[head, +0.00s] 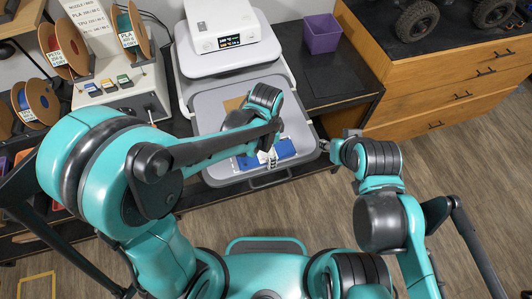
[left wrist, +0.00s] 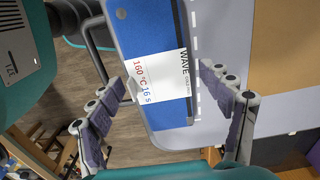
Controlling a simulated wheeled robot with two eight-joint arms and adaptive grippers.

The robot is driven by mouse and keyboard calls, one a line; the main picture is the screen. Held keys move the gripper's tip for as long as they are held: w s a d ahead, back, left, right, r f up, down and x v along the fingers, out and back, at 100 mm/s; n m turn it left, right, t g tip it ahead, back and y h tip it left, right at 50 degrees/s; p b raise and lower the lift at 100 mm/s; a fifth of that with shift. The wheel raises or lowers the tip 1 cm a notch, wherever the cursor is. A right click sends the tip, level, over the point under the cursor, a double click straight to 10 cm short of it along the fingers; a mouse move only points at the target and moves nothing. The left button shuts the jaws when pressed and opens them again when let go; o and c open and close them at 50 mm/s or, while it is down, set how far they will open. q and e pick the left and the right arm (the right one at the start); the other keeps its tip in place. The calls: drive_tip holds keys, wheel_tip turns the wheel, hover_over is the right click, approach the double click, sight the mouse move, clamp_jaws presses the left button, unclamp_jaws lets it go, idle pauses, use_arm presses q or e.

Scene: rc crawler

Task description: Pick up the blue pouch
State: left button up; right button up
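The blue pouch (head: 286,149) lies flat on the grey lower plate (head: 212,112) of the press, near its front edge. In the left wrist view the blue pouch (left wrist: 120,30) has a white label reading "WAVE", "160 °C" and "16 s". My left gripper (head: 268,160) is above the pouch and hides its middle in the head view. In the left wrist view my left gripper (left wrist: 163,78) is open, its two fingers spread on either side of the pouch, with no grip on it. My right gripper (head: 336,144) is beside the press's right front corner; its fingers are too small to read.
The press's white upper part with a display (head: 228,40) stands behind the plate. A tan sheet (head: 233,104) lies behind the pouch. A purple bin (head: 322,34) stands on the dark table. Filament spools (head: 72,48) are at left, a wooden drawer cabinet (head: 440,80) at right.

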use_arm(q)
drive_tip(key=c, duration=0.9)
